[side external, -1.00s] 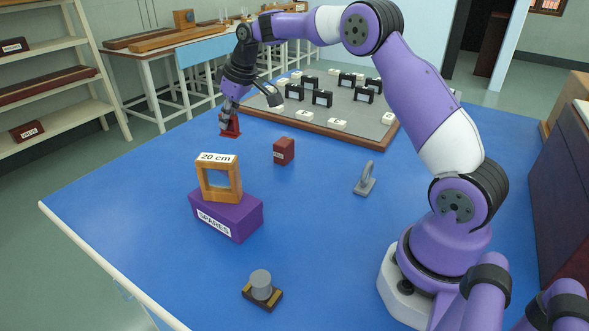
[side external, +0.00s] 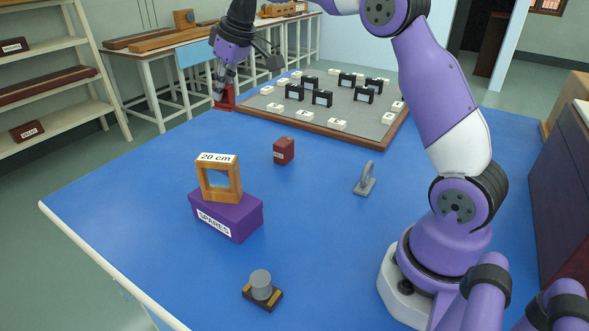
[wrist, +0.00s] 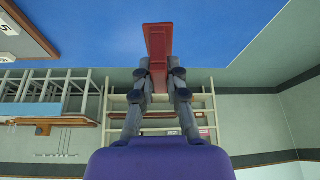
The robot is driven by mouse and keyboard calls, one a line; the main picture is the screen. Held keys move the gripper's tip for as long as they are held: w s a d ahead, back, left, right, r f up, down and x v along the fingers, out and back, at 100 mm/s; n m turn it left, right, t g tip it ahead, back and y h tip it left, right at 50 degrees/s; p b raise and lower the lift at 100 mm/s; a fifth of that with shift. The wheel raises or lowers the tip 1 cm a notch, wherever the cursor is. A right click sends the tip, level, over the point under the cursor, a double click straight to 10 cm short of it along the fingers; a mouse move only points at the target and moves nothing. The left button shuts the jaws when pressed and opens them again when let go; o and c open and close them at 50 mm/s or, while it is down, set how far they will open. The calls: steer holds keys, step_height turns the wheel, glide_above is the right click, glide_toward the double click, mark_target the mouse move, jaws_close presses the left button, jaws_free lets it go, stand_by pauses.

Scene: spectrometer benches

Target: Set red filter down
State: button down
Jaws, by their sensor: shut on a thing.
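The red filter (side external: 226,98) is a small red piece held in the fingers of my gripper (side external: 222,86), at the far left of the blue table (side external: 330,230). In the wrist view the red filter (wrist: 158,50) is upright between the two grey fingers of my gripper (wrist: 159,82), which are shut on it. The fingers cover part of it. Whether its lower end touches the table or hangs just above it, I cannot tell.
A grey board (side external: 365,128) with several black holders and white labels lies right of my gripper. A small dark red block (side external: 284,151), a wooden frame (side external: 236,186) on a purple box (side external: 248,217), a grey clip (side external: 365,180) and a grey cylinder (side external: 260,281) stand nearer.

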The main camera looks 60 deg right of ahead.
steer(key=s+a+f+m, duration=0.1)
steer(key=s+a, duration=0.2)
steer(key=s, duration=0.6)
steer(key=s+a+f, duration=0.1)
steer(key=s+a, duration=0.3)
steer(key=s, duration=0.6)
steer(key=shift+h, duration=0.4)
steer(key=d+f, duration=0.3)
steer(key=f, duration=0.1)
steer(key=w+d+f, duration=0.1)
steer(key=d+f, duration=0.6)
steer(key=d, duration=0.1)
steer(key=shift+w+d+f, duration=0.15)
steer(key=shift+d+f, duration=0.05)
steer(key=shift+f, duration=0.2)
steer(key=shift+d+f, duration=0.15)
steer(key=shift+d, duration=0.05)
steer(key=shift+f, duration=1.95)
steer(key=shift+f, duration=0.15)
